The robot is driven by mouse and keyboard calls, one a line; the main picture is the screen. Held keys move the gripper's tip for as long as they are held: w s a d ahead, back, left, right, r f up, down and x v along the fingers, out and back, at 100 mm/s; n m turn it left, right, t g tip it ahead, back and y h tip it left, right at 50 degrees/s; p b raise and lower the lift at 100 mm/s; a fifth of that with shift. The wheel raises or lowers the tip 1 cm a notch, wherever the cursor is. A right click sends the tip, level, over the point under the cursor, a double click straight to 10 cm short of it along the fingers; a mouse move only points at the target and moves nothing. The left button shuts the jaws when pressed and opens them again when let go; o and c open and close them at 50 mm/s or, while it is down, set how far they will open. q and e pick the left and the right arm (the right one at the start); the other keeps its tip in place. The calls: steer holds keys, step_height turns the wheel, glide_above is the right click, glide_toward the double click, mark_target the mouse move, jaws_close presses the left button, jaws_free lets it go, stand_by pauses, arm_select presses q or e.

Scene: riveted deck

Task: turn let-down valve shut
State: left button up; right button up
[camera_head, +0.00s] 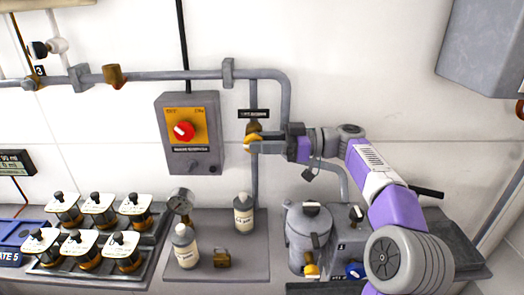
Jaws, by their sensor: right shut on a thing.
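The let-down valve (253,127) is a brass-coloured fitting on the vertical grey pipe, just under a small black label plate on the wall. My right gripper (256,142) reaches in from the right at the valve. Its jaws are shut on the valve's yellow handle (248,139), part of which shows at the jaw tips. The gripper hides much of the handle, so its exact angle is hard to tell. My left gripper is not in view.
A grey switch box (190,158) with a red knob is left of the valve. Racked jars (98,208) fill the left. A grey cabinet (485,40) hangs upper right.

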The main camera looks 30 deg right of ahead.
stand_by(0.4)
steer(key=o, duration=1)
steer(key=shift+c, duration=0.2)
steer(key=p+v, duration=0.1)
steer(key=v, duration=0.6)
steer(key=shift+d, duration=0.3)
steer(key=shift+s, duration=0.15)
